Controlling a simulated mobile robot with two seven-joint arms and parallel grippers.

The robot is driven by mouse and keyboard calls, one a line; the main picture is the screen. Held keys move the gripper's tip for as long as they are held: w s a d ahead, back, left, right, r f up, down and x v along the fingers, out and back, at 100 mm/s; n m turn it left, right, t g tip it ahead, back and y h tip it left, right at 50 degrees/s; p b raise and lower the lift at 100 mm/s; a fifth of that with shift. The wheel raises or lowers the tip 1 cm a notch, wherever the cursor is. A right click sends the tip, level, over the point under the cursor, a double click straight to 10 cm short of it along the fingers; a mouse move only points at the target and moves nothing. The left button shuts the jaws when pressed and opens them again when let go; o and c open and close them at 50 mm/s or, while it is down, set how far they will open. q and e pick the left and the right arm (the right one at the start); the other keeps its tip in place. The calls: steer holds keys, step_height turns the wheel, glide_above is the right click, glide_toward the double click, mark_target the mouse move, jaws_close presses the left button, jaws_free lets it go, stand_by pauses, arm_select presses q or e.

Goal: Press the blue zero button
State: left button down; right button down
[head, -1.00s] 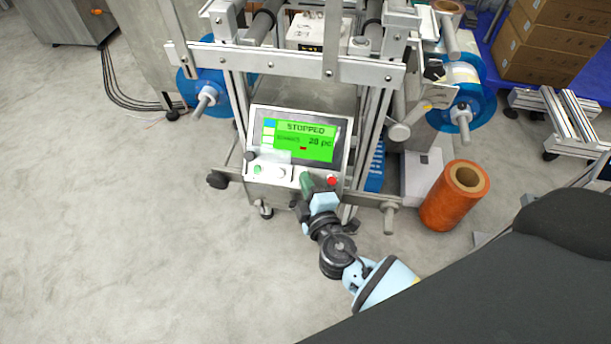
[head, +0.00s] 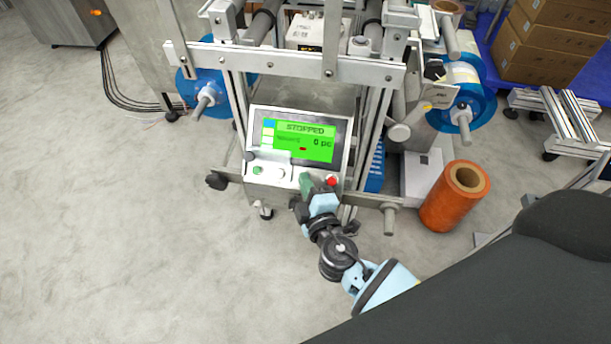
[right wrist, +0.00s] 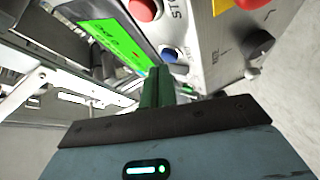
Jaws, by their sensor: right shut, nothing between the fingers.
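The control panel (head: 250,150) of the machine has a green screen (head: 305,143) that reads "STOPPED" and "0 pc". The blue button (right wrist: 169,55) shows in the right wrist view, on the panel face close to the tips of my fingers. In the head view my gripper hides it. My right gripper (head: 305,183) is shut and empty, at the lower edge of the panel. Its green fingers also show in the right wrist view (right wrist: 157,80). Whether they touch the button I cannot tell. My left gripper is out of view.
A red button (head: 332,181) sits right of my gripper, and a green button (head: 257,170) to its left. A black knob (right wrist: 259,43) is on the panel. An orange roll (head: 453,198) stands on the floor at right. Open floor lies at left.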

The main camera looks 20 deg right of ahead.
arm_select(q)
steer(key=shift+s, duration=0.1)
